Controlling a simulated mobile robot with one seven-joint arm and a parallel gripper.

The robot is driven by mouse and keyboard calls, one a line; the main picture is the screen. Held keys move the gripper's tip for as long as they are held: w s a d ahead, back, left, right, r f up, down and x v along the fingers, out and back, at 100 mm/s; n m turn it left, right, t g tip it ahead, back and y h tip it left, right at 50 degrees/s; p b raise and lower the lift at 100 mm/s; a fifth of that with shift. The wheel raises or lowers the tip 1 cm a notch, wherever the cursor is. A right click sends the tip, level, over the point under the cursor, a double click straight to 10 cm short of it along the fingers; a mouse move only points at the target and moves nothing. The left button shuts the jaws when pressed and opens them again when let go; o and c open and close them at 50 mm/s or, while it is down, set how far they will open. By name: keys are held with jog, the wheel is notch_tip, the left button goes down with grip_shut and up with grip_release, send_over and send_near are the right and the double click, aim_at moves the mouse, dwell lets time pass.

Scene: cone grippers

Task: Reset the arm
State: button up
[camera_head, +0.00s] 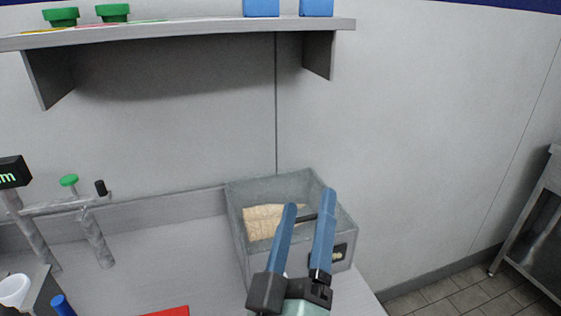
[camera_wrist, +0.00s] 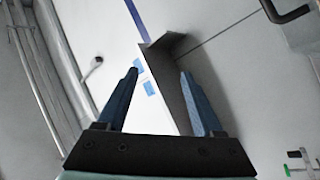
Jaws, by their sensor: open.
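My gripper (camera_head: 308,207) has two blue fingers standing apart, with nothing between them. In the head view it shows in front of a grey metal bin (camera_head: 238,222) on the counter, and its fingers cover part of the bin. In the wrist view my gripper (camera_wrist: 158,78) points up toward the wall and the underside of a shelf, its fingers spread and empty. I cannot tell exactly how far the fingers are from the bin.
The bin holds something tan (camera_head: 262,220). A shelf (camera_head: 190,35) with green and blue items runs above. Metal posts (camera_head: 95,238), a white cup (camera_head: 14,290) and a red item (camera_head: 168,312) are at left. The counter middle (camera_head: 170,265) is clear. A steel table (camera_head: 540,215) stands right.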

jog(key=s+a+r+m+t+y+p, duration=0.1)
jog(key=r+p, duration=0.5)
jog(key=r, duration=1.3)
jog(key=s+a+r+m+t+y+p, duration=0.2)
jog(key=s+r+m+t+y+p, duration=0.2)
jog(key=r, duration=1.6)
jog(key=shift+s+m+t+p, duration=0.4)
jog(key=shift+s+p, duration=0.8)
jog(key=shift+r, duration=0.1)
